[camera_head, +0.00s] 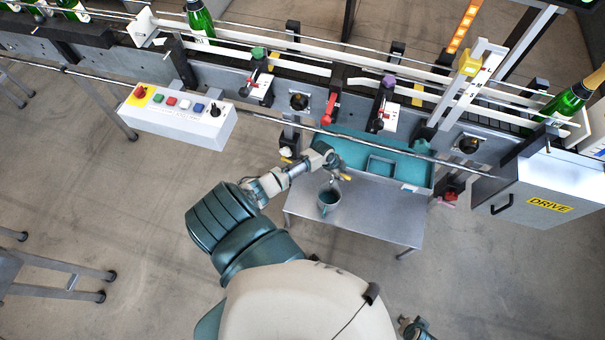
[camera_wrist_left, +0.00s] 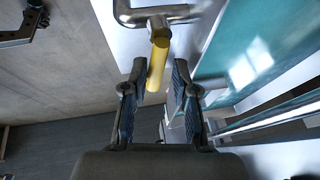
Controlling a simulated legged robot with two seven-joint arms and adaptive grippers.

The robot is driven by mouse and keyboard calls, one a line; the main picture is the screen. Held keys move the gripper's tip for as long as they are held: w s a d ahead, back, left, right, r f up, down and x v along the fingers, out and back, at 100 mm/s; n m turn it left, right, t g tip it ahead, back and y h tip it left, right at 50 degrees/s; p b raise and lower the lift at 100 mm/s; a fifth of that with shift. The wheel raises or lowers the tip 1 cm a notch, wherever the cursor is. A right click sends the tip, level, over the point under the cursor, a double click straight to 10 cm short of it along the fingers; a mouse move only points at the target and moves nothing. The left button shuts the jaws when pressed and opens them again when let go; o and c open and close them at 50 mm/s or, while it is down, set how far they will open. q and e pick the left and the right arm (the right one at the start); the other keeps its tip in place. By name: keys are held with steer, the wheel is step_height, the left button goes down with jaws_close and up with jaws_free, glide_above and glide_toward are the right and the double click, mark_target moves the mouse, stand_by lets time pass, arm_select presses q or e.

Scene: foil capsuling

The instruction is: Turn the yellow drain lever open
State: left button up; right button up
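The yellow drain lever (camera_wrist_left: 159,58) sits on a grey metal pipe fitting (camera_wrist_left: 157,22) in the left wrist view. Its free end lies between the fingers of my left gripper (camera_wrist_left: 160,75). Those fingers are apart, with a gap visible on at least the left side of the lever. In the head view my left gripper (camera_head: 333,166) is at the front edge of the teal tray (camera_head: 350,150), and the yellow lever (camera_head: 345,177) shows small beside it. My right gripper (camera_head: 414,328) is at the bottom edge, too small and partly cut off to read.
The conveyor with bottles and clamps runs behind the tray. A button box (camera_head: 178,115) is at the left, and a drive cabinet (camera_head: 545,190) at the right. The floor in front is open.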

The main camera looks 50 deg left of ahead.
arm_select(q)
steer(key=p+v, duration=0.2)
steer(key=v, duration=1.6)
steer(key=s+d+f+n+b, duration=0.3)
steer(key=s+f, duration=0.3)
steer(key=f, duration=0.5)
steer(key=s+d+f+n+g+y+b, duration=0.1)
steer(key=s+d+f+n+b, duration=0.2)
steer(key=f, duration=0.8)
steer(key=s+d+f+n+g+y+b, duration=0.1)
steer(key=s+d+f+n+b, duration=0.2)
steer(key=s+d+f, duration=0.3)
steer(key=shift+s+f, duration=2.7)
steer(key=shift+f, duration=0.3)
arm_select(e)
step_height(320, 180, down, 7)
steer(key=shift+s, duration=0.35)
